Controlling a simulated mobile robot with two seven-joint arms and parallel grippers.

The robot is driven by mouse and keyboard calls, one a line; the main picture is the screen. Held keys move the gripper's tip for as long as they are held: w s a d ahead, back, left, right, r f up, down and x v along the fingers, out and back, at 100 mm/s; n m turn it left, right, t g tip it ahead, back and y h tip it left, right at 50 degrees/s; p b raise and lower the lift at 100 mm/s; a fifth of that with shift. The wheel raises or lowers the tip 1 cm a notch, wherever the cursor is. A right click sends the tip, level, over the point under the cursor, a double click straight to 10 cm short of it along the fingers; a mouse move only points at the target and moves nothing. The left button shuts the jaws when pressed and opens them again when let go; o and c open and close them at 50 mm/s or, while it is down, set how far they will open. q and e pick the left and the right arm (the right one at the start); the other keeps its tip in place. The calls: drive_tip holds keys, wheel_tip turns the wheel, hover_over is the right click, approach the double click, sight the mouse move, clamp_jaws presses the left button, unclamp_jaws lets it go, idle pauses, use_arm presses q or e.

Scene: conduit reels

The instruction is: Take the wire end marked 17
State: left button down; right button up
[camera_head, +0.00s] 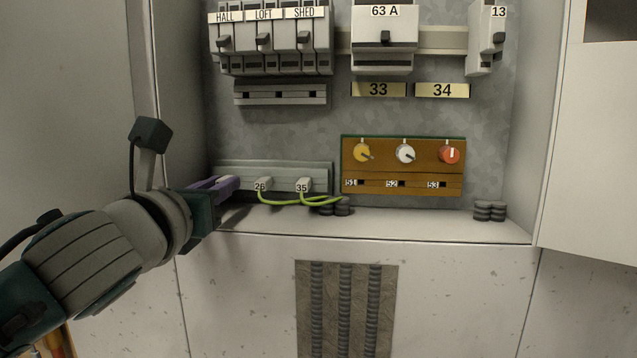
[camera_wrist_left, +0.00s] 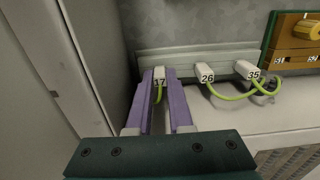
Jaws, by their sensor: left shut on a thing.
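The wire end marked 17 (camera_wrist_left: 159,73) is a small white block with a yellow-green wire below it, at the left end of the grey terminal strip (camera_wrist_left: 190,62). My left gripper (camera_wrist_left: 161,88) has its purple fingers on both sides of this end, shut on it. In the head view the left gripper (camera_head: 222,185) reaches in at the strip's left end, and its fingers mostly hide the end marked 17. The ends marked 26 (camera_head: 262,185) and 35 (camera_head: 303,185) sit to the right on the strip, with yellow-green wires. My right gripper is not in view.
An orange-brown panel (camera_head: 385,172) with three knobs stands right of the strip. Breakers (camera_head: 270,50) are above. The cabinet's left wall (camera_wrist_left: 75,45) is close to my left gripper. Dark conduit stubs (camera_head: 490,211) rise from the ledge (camera_head: 420,226), bare between them.

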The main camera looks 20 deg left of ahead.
use_arm(q)
drive_tip(key=shift+s, duration=0.3)
idle(0.5)
drive_tip(key=shift+s+d, duration=0.15)
drive_tip(key=shift+s, duration=0.15)
drive_tip(key=shift+s+d+p, duration=0.1)
drive_tip(key=shift+s+p, duration=0.35)
drive_tip(key=shift+s+d, duration=0.15)
drive_tip(key=shift+s, duration=0.35)
drive_tip(key=shift+p+v, duration=0.65)
drive_tip(key=shift+v, duration=1.75)
